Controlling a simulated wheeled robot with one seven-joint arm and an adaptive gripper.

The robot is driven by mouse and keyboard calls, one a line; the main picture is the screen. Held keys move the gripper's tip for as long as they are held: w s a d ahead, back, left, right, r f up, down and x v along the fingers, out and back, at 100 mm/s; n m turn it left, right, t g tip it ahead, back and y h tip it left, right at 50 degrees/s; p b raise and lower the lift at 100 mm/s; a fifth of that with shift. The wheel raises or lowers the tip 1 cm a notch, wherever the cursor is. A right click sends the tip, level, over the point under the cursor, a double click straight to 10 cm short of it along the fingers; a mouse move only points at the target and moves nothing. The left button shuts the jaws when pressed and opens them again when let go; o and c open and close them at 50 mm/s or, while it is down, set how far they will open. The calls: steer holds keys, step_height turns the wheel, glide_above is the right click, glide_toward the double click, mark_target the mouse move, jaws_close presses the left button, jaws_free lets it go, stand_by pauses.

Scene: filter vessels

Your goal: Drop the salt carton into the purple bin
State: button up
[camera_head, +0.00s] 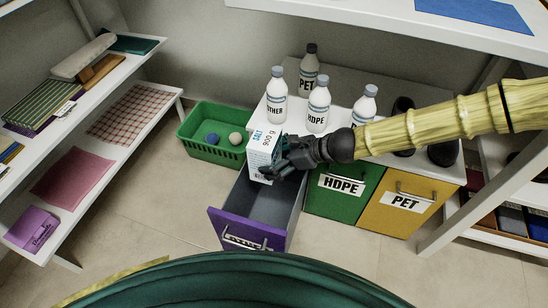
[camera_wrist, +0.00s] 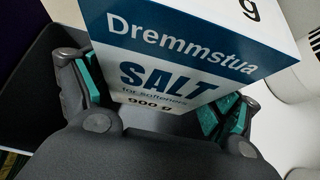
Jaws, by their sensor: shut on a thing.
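The salt carton (camera_head: 263,152) is a white box with blue print, "SALT" and "900 g". My gripper (camera_head: 283,167) is shut on it from the right side. In the wrist view the carton (camera_wrist: 185,50) sits between both fingers of my gripper (camera_wrist: 155,95). The purple bin (camera_head: 245,232) is a pulled-out drawer with a purple front and grey inside. The carton is held over the drawer's rear part, near the cabinet top's front edge. The carton hides part of the drawer's rear. I cannot tell its exact height above the drawer.
A green HDPE bin (camera_head: 340,193) and a yellow PET bin (camera_head: 399,203) are shut to the right. White bottles (camera_head: 318,107) stand on the cabinet top behind the carton. A green basket (camera_head: 205,152) with two balls stands left. Shelves flank both sides.

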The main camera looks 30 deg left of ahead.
steer(key=o, duration=1)
steer(key=shift+o, duration=0.2)
steer(key=v, duration=1.2)
steer(key=shift+r, duration=0.1)
